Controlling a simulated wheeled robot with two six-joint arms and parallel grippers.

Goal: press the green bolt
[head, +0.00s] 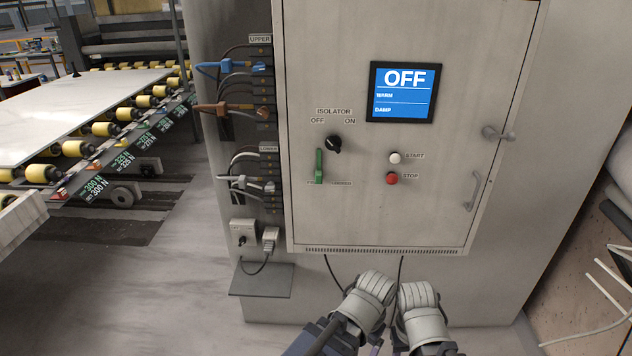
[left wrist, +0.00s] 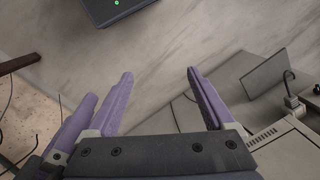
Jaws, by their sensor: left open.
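The green bolt (head: 319,166) is a small upright green bar on the front of the grey cabinet (head: 440,215), below and left of the black isolator knob (head: 333,144). Small lettering sits at its lower end. My left gripper, in the left wrist view (left wrist: 159,74), has its two purple fingers apart with nothing between them. In the head view only my two grey wrists show, side by side below the cabinet and well apart from the bolt. Purple parts of what looks like my right gripper show at the left of the wrist view; its jaw opening cannot be made out.
The screen (head: 402,92) reads OFF. A white START button (head: 395,158) and red STOP button (head: 392,178) sit right of the bolt. Cables and plugs (head: 240,110) stick out along the cabinet's left side. A small shelf (head: 262,280) juts out below them.

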